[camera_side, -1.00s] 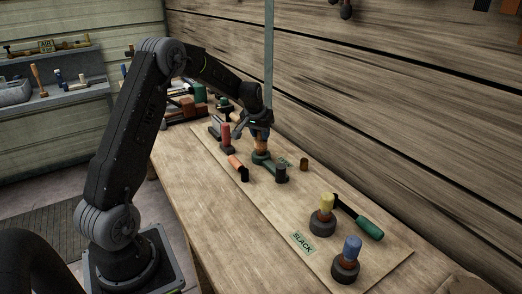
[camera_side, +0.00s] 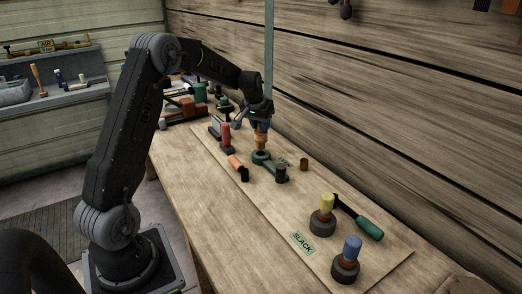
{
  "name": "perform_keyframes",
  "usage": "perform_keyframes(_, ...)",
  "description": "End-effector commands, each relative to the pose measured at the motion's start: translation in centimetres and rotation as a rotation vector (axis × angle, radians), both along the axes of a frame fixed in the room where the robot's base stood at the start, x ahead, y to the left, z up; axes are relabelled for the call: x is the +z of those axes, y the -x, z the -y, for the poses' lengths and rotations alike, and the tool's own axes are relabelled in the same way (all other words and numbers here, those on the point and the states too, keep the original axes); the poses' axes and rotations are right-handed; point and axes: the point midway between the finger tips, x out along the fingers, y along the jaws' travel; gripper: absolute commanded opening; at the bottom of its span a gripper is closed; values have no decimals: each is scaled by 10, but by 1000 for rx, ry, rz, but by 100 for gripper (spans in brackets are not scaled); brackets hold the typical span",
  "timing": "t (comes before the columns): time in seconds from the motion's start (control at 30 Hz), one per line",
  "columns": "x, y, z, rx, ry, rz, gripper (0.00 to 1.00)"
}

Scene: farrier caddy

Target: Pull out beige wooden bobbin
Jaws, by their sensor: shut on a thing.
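My gripper (camera_side: 260,118) is shut on the wooden bobbin (camera_side: 261,139), which looks tan-brown here. The bobbin hangs upright under the fingers, and its upper part is hidden by them. Directly below it is a green holder with a round opening (camera_side: 262,157). The bobbin's lower end is just above this opening; at this size I cannot tell whether they still touch.
A dark cup (camera_side: 282,174) and a small brown cylinder (camera_side: 304,164) stand close by on the right. A red-topped piece (camera_side: 225,134) and an orange-and-black piece (camera_side: 238,168) are on the left. Yellow (camera_side: 326,203) and blue (camera_side: 352,247) pegs stand nearer, beside a green-handled tool (camera_side: 368,229).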

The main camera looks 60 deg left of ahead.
Motion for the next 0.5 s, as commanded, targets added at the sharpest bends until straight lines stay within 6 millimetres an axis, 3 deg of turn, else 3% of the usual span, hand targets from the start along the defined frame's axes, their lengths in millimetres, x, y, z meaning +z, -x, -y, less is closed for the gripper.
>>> perform_keyframes(0.5, 28, 0, 0, 0, -1, 2, 0)
